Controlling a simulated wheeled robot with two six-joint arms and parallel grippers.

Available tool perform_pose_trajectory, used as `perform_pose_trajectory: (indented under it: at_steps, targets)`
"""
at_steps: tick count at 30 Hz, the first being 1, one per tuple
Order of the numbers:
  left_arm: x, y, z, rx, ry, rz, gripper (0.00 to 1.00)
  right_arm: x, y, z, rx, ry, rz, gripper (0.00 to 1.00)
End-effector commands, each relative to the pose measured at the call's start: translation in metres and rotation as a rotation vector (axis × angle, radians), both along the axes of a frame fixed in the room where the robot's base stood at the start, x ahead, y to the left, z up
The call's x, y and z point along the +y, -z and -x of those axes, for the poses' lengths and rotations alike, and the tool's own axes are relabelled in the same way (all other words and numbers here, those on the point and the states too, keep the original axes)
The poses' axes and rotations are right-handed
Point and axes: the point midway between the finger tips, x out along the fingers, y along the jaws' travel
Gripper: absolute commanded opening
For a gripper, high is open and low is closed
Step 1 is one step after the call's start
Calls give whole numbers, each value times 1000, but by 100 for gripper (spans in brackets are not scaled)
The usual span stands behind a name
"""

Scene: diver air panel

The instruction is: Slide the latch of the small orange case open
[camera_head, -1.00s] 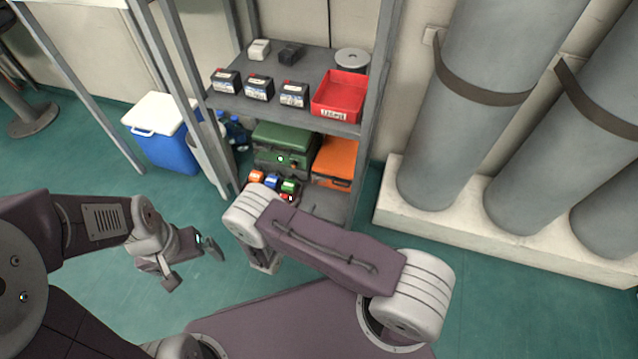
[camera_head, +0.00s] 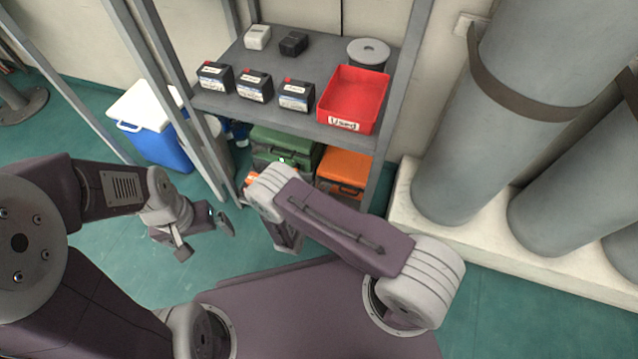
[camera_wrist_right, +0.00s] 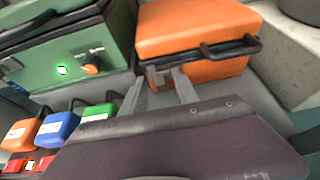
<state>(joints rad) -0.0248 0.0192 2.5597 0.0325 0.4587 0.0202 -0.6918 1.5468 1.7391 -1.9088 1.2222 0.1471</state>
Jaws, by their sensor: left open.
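The orange case (camera_head: 345,166) sits on the lower shelf, right of a green case. My left gripper (camera_head: 205,238) is open and empty over the floor, left of the shelf.
The green case (camera_wrist_right: 70,55) stands close on the left. Several small coloured boxes, including an orange one (camera_wrist_right: 20,132), sit front left. The upper shelf holds a red bin (camera_head: 353,98) and batteries. A shelf post and grey cylinders (camera_head: 490,110) stand right.

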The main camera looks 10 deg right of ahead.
Motion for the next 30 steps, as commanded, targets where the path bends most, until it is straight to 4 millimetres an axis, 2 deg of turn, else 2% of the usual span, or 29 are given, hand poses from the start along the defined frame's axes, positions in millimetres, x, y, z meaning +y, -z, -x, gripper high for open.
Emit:
perform_pose_trajectory:
  at_steps: [6,7,9,11,30]
  targets:
    - [0,0,0,0,0,0,100,0,0,0,0,-1,0,36]
    - [0,0,0,0,0,0,100,0,0,0,0,-1,0,34]
    - [0,0,0,0,0,0,100,0,0,0,0,0,0,14]
    - [0,0,0,0,0,0,100,0,0,0,0,0,0,0]
    - [0,0,0,0,0,0,100,0,0,0,0,-1,0,0]
